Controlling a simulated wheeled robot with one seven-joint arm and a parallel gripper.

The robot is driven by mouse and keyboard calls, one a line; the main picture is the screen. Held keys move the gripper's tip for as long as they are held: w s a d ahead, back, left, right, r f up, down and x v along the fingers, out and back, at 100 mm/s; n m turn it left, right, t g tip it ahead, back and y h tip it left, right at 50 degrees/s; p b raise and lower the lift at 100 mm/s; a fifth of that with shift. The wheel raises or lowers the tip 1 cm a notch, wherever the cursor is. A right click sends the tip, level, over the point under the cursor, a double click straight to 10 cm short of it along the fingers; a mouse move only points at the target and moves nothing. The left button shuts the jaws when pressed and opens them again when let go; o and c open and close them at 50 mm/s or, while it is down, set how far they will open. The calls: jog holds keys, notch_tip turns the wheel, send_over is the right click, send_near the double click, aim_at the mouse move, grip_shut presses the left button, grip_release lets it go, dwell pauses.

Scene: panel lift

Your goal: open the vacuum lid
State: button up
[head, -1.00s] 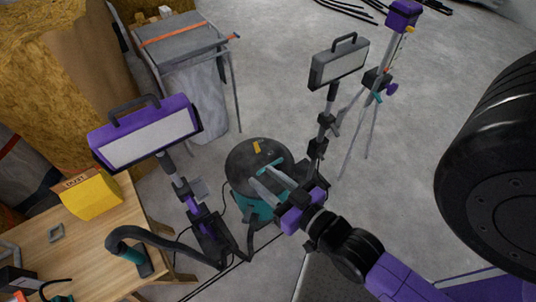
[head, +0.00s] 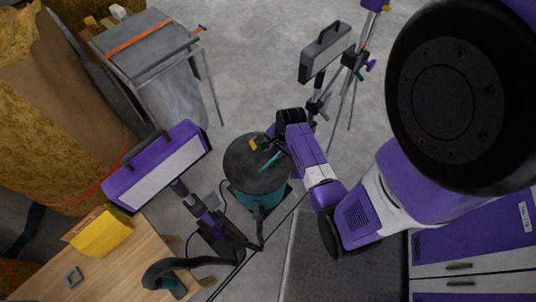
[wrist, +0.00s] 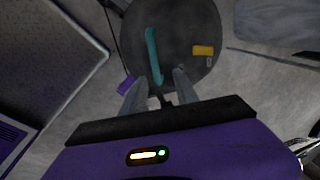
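The vacuum has a teal drum (head: 252,201) and a round dark grey lid (head: 248,178), which lies on the drum and looks shut. A teal bar handle (head: 271,161) crosses the lid, with a yellow piece near it. In the wrist view the lid (wrist: 190,25), handle (wrist: 152,50) and yellow piece (wrist: 203,50) show beyond my fingers. My gripper (wrist: 157,82) is open, with the handle's near end appearing between its fingertips and gaps on both sides. I cannot tell whether it touches. In the head view my arm mostly hides the fingers.
A purple work light (head: 158,168) stands left of the vacuum, and another light (head: 326,52) stands behind right. A wooden table (head: 115,270) with a yellow box (head: 102,232) is at lower left. A black hose (head: 205,262) runs from the table toward the vacuum. Open floor lies behind.

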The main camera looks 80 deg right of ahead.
aim_at(273, 160)
jog(key=shift+m, duration=0.3)
jog(key=shift+s+a+b+x, duration=0.1)
jog(key=shift+a+b+x, duration=0.1)
jog(key=shift+x, duration=1.05)
jog(key=shift+s+a+b+x, duration=0.1)
jog(key=shift+a+b+x, duration=0.05)
jog(key=shift+x, duration=1.1)
jog(key=shift+a+b+x, duration=0.15)
jog(key=shift+b+x, duration=0.05)
jog(key=shift+x, duration=1.1)
jog(key=shift+f, duration=0.1)
grip_shut()
